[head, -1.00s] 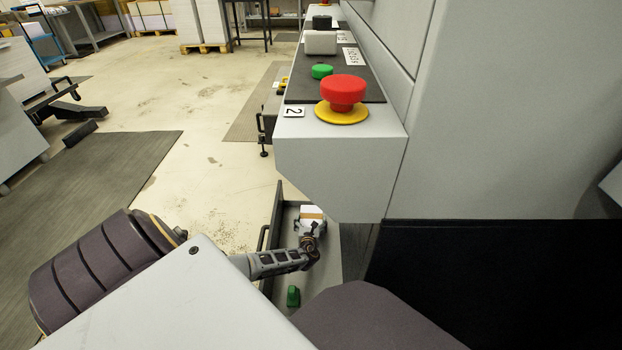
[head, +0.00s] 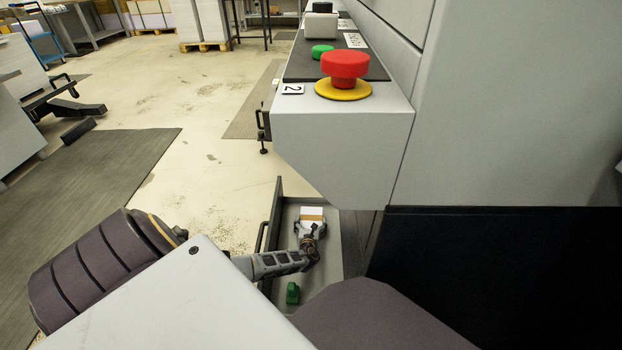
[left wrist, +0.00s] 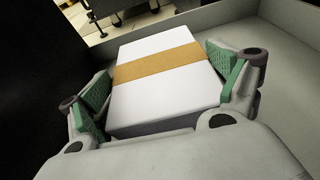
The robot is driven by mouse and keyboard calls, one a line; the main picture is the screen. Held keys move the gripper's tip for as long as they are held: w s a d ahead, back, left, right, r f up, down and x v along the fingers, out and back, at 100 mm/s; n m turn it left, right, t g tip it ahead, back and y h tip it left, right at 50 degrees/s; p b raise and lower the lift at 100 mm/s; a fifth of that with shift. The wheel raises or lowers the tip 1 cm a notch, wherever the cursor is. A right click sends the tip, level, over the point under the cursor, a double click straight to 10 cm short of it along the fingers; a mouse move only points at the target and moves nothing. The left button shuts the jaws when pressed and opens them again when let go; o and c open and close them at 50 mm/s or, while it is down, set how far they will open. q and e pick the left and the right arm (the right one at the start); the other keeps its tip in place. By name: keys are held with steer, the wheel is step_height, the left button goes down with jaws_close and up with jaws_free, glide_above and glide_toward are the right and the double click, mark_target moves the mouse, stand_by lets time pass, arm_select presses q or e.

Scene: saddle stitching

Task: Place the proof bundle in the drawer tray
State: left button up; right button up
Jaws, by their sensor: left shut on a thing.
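The proof bundle is a white stack with a brown band around it (left wrist: 168,75). In the left wrist view it lies between the green-padded fingers of my left gripper (left wrist: 165,92), which is shut on it. In the head view the bundle (head: 312,213) and the left gripper (head: 311,228) are over the open drawer tray (head: 327,274), inside its walls. I cannot tell whether the bundle touches the tray floor. The tray wall (left wrist: 205,17) also shows behind the bundle in the left wrist view. My right gripper is not in view.
A small green object (head: 292,293) lies in the near part of the tray. The grey machine housing (head: 340,150) with a red button (head: 345,66) overhangs the drawer on the right. Open floor (head: 215,170) lies to the left.

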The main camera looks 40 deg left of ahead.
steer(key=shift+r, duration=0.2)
arm_select(q)
steer(key=o, duration=1.3)
steer(key=shift+c, duration=0.2)
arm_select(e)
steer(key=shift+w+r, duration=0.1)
arm_select(q)
steer(key=shift+s+r, duration=0.1)
